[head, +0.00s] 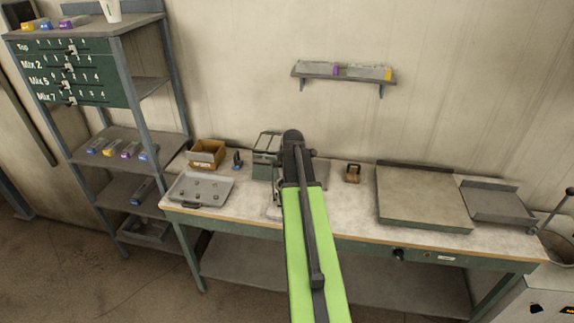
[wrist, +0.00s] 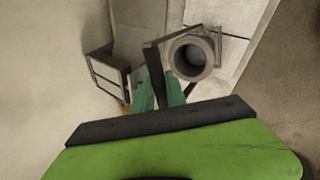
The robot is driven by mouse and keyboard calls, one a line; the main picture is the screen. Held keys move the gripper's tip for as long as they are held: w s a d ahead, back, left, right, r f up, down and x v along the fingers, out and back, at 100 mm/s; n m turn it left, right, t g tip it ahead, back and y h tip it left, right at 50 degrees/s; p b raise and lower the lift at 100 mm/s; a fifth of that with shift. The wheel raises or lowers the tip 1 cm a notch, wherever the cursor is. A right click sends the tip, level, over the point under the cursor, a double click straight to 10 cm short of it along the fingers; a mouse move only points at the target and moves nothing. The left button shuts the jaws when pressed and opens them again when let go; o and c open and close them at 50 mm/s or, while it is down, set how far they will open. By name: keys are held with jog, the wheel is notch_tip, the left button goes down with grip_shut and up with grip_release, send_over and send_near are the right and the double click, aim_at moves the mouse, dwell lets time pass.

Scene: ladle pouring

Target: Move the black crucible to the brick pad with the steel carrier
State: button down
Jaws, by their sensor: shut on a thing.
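In the wrist view my gripper (wrist: 161,92), with teal fingers, is shut on a dark, thin bar, which looks like the steel carrier (wrist: 154,72). The bar runs away from the fingers and bends right, beside and behind the crucible. The crucible (wrist: 176,58) is a dark grey round pot, seen from above with its mouth open, just beyond the fingers. I cannot tell if the carrier touches it. In the head view my arm hides the crucible and the fingers. A broad grey slab (head: 423,200) on the right of the bench may be the brick pad.
A metal box (head: 266,142) stands left of my arm; it also shows in the wrist view (wrist: 109,80). A small brown block (head: 352,173) stands between arm and slab. A shallow tray (head: 499,204) is right.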

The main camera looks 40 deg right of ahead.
jog(key=s+a+r+p, duration=0.3)
jog(key=s+a, duration=0.4)
jog(key=s, duration=0.3)
jog(key=shift+s+r+p, duration=0.15)
jog(key=shift+r+p, duration=0.05)
jog(key=shift+p, duration=0.45)
dwell(0.8)
